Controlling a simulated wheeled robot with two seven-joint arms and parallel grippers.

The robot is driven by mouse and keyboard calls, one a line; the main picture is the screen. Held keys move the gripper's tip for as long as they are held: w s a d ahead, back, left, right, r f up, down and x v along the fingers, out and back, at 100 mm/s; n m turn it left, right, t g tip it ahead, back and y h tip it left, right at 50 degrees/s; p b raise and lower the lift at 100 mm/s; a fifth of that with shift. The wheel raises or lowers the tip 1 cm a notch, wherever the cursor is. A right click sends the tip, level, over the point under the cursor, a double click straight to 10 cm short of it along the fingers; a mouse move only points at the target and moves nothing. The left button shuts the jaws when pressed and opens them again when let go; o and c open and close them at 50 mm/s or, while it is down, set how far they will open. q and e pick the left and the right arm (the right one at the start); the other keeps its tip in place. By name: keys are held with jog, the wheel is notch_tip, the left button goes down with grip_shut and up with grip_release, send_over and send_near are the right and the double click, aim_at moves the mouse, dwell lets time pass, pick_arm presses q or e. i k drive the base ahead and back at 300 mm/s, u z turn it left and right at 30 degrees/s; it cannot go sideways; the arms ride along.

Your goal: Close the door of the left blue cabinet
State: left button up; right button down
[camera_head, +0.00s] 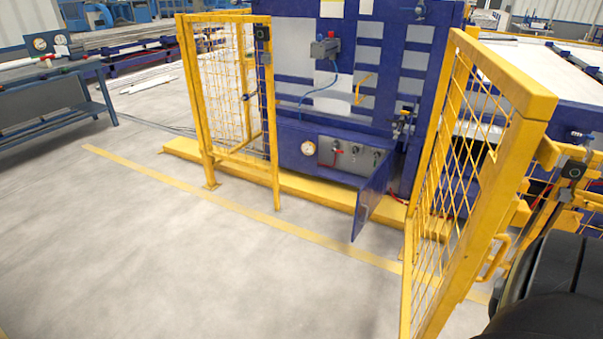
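A large blue cabinet (295,135) stands in the upper middle of the head view, with grey panels on its upper part. Low on its front is a grey panel (352,158) with a red-handled valve and small fittings, and a round gauge (308,148) sits to its left. A narrow blue door (371,198) stands open at the right of this panel, sticking out toward me over the yellow floor beam. Neither of my grippers shows. A dark rounded part at the lower right edge looks like my own arm.
A yellow mesh gate panel (226,92) stands left of the cabinet front. Another yellow mesh gate (462,150) stands close on the right, with a handle (494,258). A yellow beam (318,193) lies along the cabinet base. Open grey floor is at left and front.

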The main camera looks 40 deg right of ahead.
aim_at(368, 196)
jog(key=u, duration=0.05)
jog(key=i, duration=1.9)
jog(key=z, duration=1.55)
jog(key=i, duration=0.9)
jog(key=z, duration=0.9)
